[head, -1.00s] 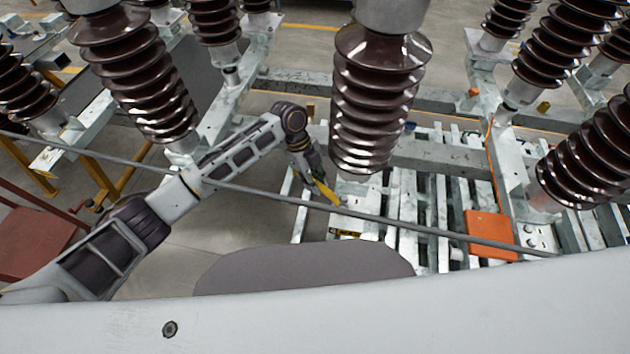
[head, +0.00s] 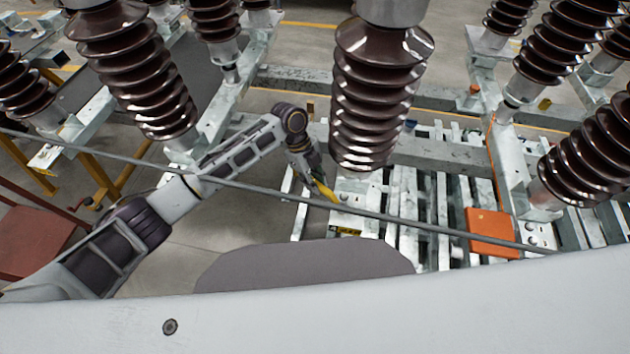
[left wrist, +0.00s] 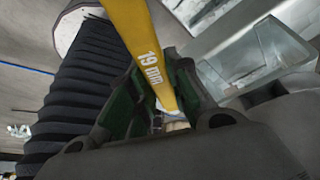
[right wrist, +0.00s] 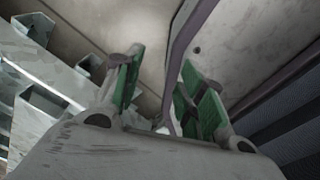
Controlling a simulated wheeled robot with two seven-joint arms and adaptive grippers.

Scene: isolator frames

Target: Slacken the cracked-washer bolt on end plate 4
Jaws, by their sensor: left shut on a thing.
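My left gripper (head: 312,172) is shut on a yellow wrench (head: 324,191), just left of the central insulator's base. In the left wrist view the wrench (left wrist: 146,55) is marked "19 mm" and runs between the green-padded fingers (left wrist: 160,95). Its far end points at the pale metal end plate (head: 352,192) under the insulator; I cannot tell if it touches a bolt. The bolt and its washer are too small or hidden to make out. My right gripper (right wrist: 160,85) shows only in its wrist view, its green-padded fingers apart and holding nothing I can make out.
Brown ribbed insulators (head: 376,95) stand close around the left arm. A thin grey bar (head: 400,222) crosses in front of the frame. An orange box (head: 492,233) sits at the right on galvanized beams.

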